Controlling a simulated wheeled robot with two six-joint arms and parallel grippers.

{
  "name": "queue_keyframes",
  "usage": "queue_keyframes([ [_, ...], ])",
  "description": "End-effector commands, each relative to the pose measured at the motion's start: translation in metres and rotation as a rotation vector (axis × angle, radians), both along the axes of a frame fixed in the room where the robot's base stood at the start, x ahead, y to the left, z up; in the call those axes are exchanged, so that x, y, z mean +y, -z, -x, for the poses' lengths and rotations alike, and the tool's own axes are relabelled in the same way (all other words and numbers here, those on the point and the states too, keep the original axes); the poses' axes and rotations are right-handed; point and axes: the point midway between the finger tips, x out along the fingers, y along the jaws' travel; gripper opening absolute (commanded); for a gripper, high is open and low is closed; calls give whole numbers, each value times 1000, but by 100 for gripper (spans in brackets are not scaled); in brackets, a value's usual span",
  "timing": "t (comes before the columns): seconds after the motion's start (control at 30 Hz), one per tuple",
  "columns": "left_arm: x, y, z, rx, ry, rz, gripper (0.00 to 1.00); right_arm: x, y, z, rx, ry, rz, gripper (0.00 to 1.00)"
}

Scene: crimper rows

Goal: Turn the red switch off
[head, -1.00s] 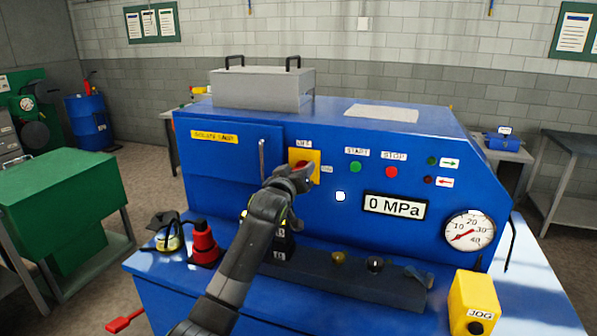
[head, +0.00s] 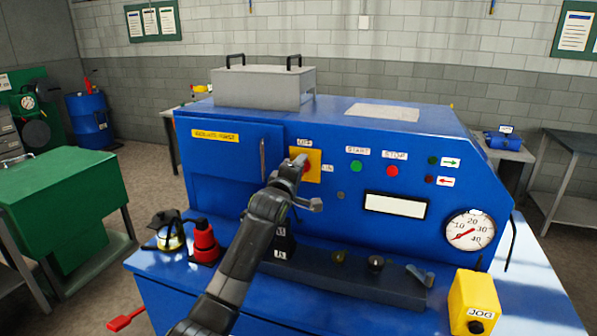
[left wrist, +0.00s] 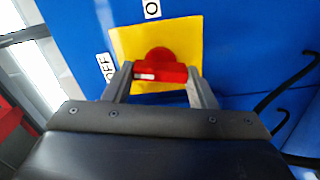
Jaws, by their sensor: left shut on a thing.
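The red switch (left wrist: 160,68) is a rotary knob with a bar handle on a yellow plate (head: 314,160) on the blue machine's front. My left gripper (head: 309,183) is at the plate and covers part of the knob. In the left wrist view its two fingers (left wrist: 158,85) are shut on the ends of the red handle. The handle's white mark (left wrist: 145,76) is on the side toward the OFF label (left wrist: 106,66). The other label is cut off at the top. The pressure display (head: 395,205) is blank, and the small lamp (head: 341,195) is dark. My right gripper is out of view.
A green START button (head: 356,166) and a red STOP button (head: 392,171) are right of the plate. A door handle (head: 263,158) is just left.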

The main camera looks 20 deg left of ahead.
Motion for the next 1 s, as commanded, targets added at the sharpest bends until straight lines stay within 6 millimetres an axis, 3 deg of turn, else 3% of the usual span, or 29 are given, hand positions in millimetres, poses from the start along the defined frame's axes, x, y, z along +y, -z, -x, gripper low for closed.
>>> queue_keyframes([
  [0.4, 0, 2, 0, 9, 0, 211, 28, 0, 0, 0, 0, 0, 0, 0],
  [1.0, 0, 2, 0, 10, 0, 250, 28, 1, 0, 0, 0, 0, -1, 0],
])
